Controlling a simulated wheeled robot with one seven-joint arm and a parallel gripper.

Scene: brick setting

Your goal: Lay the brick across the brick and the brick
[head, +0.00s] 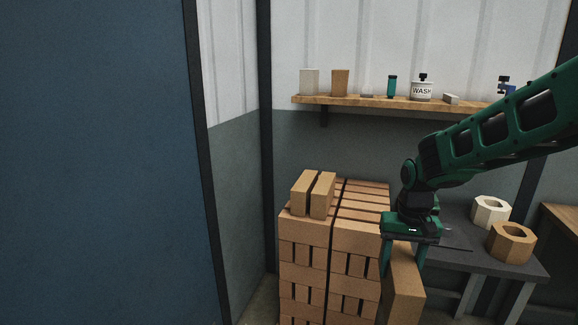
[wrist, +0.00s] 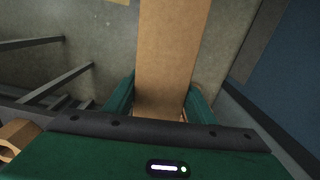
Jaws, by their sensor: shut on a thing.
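My gripper (head: 403,262) points down at the right side of the brick stack and is shut on a tan brick (head: 404,292). The held brick hangs below the fingers, its long side roughly vertical in the head view, and its lower end is cut off by the frame. In the wrist view the held brick (wrist: 172,50) runs up between the two green fingers.
The tall brick stack (head: 305,232) stands close left of the held brick. A dark table (head: 470,255) with a white hex block (head: 490,211) and a tan hex block (head: 512,242) is at the right. A wooden shelf (head: 360,102) with small items hangs behind. A blue panel (head: 95,160) fills the left.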

